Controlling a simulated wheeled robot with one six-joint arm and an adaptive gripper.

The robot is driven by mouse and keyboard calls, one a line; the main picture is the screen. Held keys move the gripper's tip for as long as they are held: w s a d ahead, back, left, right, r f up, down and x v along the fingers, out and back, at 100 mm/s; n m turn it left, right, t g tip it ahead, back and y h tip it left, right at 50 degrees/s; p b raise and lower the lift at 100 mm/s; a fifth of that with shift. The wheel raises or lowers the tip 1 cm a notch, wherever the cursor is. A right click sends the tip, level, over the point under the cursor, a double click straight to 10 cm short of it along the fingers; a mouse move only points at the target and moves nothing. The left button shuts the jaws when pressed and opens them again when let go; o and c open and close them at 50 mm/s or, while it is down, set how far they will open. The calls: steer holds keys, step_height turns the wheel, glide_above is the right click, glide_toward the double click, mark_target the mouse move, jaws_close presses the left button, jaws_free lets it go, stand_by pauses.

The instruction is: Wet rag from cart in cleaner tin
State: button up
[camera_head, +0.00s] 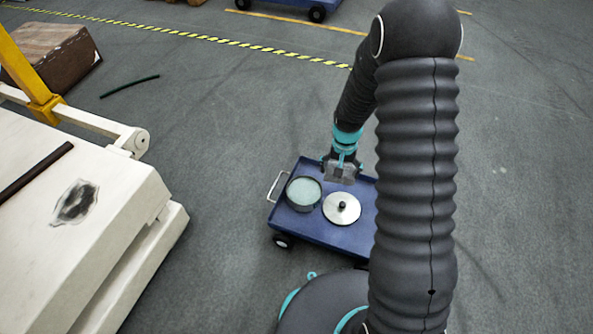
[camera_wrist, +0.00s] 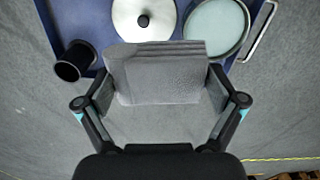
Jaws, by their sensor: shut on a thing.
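A folded grey rag (camera_wrist: 155,75) is held between the fingers of my gripper (camera_wrist: 160,92). In the head view my gripper (camera_head: 341,170) is over the far edge of the blue cart (camera_head: 355,237), with the rag (camera_head: 340,173) hanging below it. The round cleaner tin (camera_head: 303,192) stands open at the cart's left, with pale blue-green liquid in it. In the wrist view the tin (camera_wrist: 217,28) is at the upper right, beyond the rag and apart from it.
A silver lid with a black knob (camera_head: 341,208) lies on the cart beside the tin. A black cup (camera_wrist: 74,62) stands at the cart's edge in the wrist view. A white machine (camera_head: 90,215) is at the left. The grey floor around the cart is mostly clear.

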mark_target(304, 191)
steer(key=shift+w+a+f+m+p, duration=0.25)
steer(key=shift+w+a+f+m, duration=0.45)
steer(key=shift+a+f+m, duration=1.35)
steer(key=shift+w+a+f+m+p, duration=0.2)
steer(key=shift+w+a+f+m, duration=0.55)
steer(key=shift+a+f+m, duration=1.25)
steer(key=shift+w+a+f+m+p, duration=0.25)
steer(key=shift+w+a+f+m, duration=0.7)
steer(key=shift+f, duration=1.9)
steer(key=shift+s+a+f+m+b, duration=0.2)
steer(key=shift+s+f+m+b, duration=0.15)
steer(key=shift+f+b, duration=0.3)
steer(key=shift+r, duration=0.15)
step_height(304, 191, up, 7)
steer(key=p, duration=0.3)
